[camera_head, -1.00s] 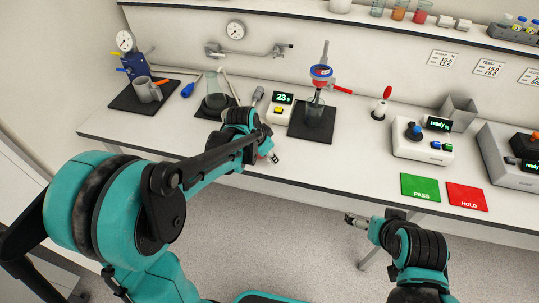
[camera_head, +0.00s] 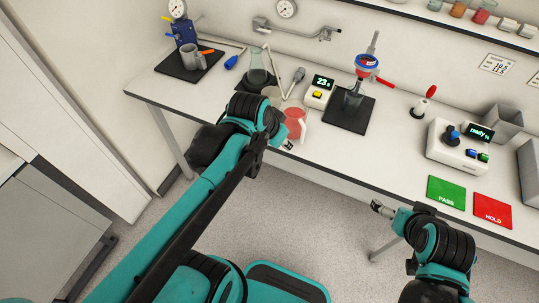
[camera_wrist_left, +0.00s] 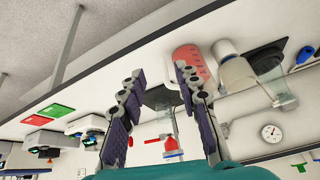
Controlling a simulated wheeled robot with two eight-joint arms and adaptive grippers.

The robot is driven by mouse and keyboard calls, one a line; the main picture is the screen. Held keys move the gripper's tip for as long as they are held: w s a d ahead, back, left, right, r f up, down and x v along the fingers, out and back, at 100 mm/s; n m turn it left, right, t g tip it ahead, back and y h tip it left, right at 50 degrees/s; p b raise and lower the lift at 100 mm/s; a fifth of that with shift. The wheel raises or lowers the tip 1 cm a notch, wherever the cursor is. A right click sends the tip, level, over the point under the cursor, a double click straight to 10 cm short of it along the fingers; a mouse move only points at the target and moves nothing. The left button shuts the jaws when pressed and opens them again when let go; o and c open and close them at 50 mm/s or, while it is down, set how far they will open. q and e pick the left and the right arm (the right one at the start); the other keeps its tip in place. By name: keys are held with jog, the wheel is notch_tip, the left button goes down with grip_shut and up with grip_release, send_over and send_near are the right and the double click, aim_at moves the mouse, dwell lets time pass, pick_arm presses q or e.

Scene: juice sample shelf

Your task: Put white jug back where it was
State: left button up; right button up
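A pale whitish vessel (camera_head: 272,94), perhaps the white jug, stands on the bench, partly hidden behind my left wrist. It also shows in the left wrist view (camera_wrist_left: 225,49), beside a red-tinted jug (camera_wrist_left: 189,58). The red jug (camera_head: 295,120) stands near the bench's front edge in the head view. My left gripper (camera_wrist_left: 162,88) is open, with nothing between its fingers; the jugs lie beyond its fingertips in the wrist view. In the head view its fingers are mostly hidden. My right gripper (camera_head: 378,208) is off the bench's front edge; its opening cannot be made out.
A flask (camera_head: 256,72) stands on a black mat behind the pale vessel. A display box (camera_head: 318,93) and a stand (camera_head: 362,86) on a black mat (camera_head: 348,116) are to the right. A grey mug (camera_head: 188,56) is far left. Green (camera_head: 446,191) and red (camera_head: 493,209) pads lie at front right.

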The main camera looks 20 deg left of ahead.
pick_arm(q)
jog(key=s+a+f+n+t+y, duration=0.1)
jog(key=s+n, duration=0.2)
jog(key=s, duration=0.4)
jog(key=shift+s+f, duration=0.2)
jog(key=shift+f, duration=0.15)
jog(key=shift+a, duration=0.1)
notch_tip(320, 180, down, 3)
jog(key=b, duration=0.3)
jog(key=shift+r, duration=0.1)
jog(key=shift+c, duration=0.3)
dwell(0.8)
